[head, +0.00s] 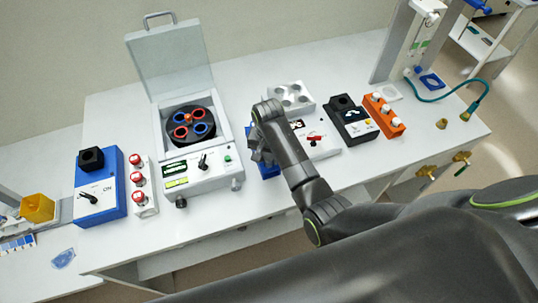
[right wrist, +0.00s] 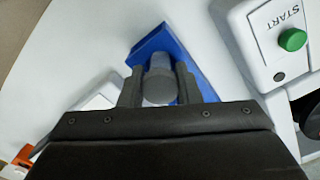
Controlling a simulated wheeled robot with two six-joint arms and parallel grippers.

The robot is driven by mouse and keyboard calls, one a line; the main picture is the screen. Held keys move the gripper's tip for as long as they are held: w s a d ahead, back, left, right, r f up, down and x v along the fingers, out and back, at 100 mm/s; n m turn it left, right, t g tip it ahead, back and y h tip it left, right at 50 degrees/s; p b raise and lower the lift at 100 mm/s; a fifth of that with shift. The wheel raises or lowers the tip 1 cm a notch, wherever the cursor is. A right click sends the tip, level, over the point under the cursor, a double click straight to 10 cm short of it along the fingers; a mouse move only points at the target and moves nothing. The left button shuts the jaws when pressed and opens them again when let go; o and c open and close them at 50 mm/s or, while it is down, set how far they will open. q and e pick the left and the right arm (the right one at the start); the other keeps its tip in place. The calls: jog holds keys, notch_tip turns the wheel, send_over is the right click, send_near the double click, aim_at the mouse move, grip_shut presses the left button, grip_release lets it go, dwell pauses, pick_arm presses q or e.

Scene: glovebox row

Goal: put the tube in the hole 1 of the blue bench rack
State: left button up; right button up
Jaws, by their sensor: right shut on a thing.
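The blue bench rack (head: 268,171) shows in the head view just right of the centrifuge, largely hidden behind my right arm. It also shows in the right wrist view (right wrist: 149,44) under the gripper. My right gripper (head: 258,148) is over the rack. In the right wrist view its fingers (right wrist: 159,85) are shut on the tube (right wrist: 159,86), seen end-on as a grey round cap with a paler body beyond it. The tube's lower end lies against the blue of the rack; I cannot tell whether it is in a hole. The rack's holes are hidden. My left gripper is not in view.
The open centrifuge (head: 189,135) stands left of the rack, its green START button (right wrist: 292,39) close by. A white block with round wells (head: 291,97), a black device (head: 350,119) and an orange rack (head: 383,114) stand to the right.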

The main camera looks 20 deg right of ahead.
jog(key=shift+f, duration=0.35)
jog(key=shift+w, duration=0.1)
jog(key=shift+f, duration=0.1)
jog(key=o, duration=1)
jog(key=shift+c, duration=0.2)
